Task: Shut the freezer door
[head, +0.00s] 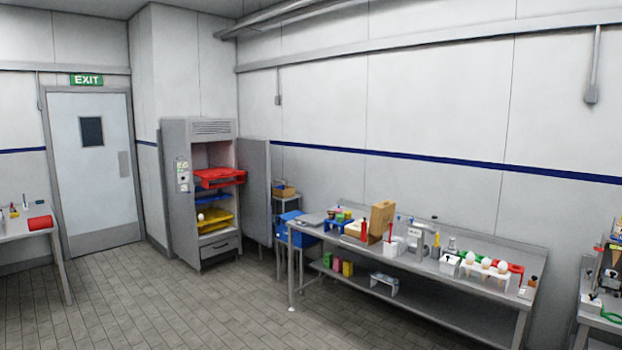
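The freezer (206,252) is a tall grey cabinet in the corner of the room, left of centre in the head view. Its door (257,190) stands wide open, swung out to the right side of the cabinet. Inside are a red tray (220,179), which appears to stick out past the front, and yellow trays (214,226) lower down with a small pale round thing on one. A closed drawer front is at the bottom. Neither of my grippers is in view.
A long steel table (430,268) with several small items runs along the right wall. A blue box (296,232) is near its left end, close to the freezer door. Another table (20,229) is at far left. The tiled floor (170,305) before the freezer is clear.

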